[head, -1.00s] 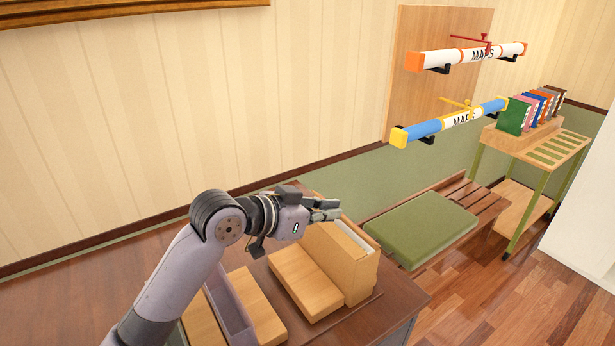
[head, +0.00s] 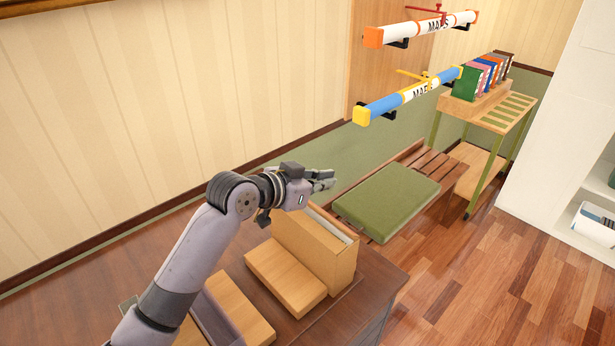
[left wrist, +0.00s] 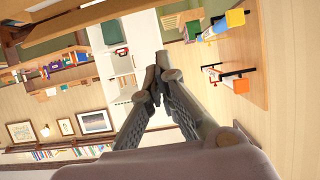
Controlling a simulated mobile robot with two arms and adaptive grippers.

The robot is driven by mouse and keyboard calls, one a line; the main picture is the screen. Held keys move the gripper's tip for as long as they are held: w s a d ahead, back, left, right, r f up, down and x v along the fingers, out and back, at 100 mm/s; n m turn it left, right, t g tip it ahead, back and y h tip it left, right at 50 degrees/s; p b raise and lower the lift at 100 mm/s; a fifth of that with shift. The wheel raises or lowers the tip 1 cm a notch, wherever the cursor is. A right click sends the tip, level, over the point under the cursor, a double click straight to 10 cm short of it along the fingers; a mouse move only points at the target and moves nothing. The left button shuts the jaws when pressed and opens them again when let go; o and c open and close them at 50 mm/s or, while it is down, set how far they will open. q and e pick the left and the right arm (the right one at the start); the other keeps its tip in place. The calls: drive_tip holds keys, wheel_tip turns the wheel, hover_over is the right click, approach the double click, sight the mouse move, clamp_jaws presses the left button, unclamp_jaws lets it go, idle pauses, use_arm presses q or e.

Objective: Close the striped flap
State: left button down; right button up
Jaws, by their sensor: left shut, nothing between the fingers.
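I cannot pick out a striped flap in either view. My left gripper (head: 322,180) is shut and empty, held in the air above the far end of the wooden boxes on the dark table. Its closed fingers (left wrist: 158,80) also show in the left wrist view, with nothing between them. A tall wooden box (head: 340,262) with a pale upper edge stands just below and to the right of the gripper, apart from it. A lower wooden box (head: 284,275) lies beside it. My right gripper is not in view.
A slatted bench with a green cushion (head: 388,200) stands beyond the table (head: 375,290). A blue map tube (head: 410,97) and a white one (head: 420,29) hang on the wall. A cart (head: 508,112) carries several books (head: 485,77). The floor (head: 470,270) at right is clear.

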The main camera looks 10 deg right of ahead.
sight(307, 220)
use_arm(q)
drive_tip(key=a+f, duration=0.1)
drive_tip(key=s+a+f+p, duration=0.1)
drive_tip(key=shift+s+a+f, duration=0.25)
drive_tip(key=shift+s+a, duration=0.05)
drive_tip(key=shift+f, duration=0.1)
drive_tip(key=shift+w+d, duration=0.1)
drive_tip(key=shift+s+a+f, duration=0.6)
drive_tip(key=shift+a+f, duration=0.1)
drive_tip(key=shift+a, duration=0.15)
drive_tip(key=shift+w+d+r, duration=0.1)
drive_tip(key=shift+d, duration=0.05)
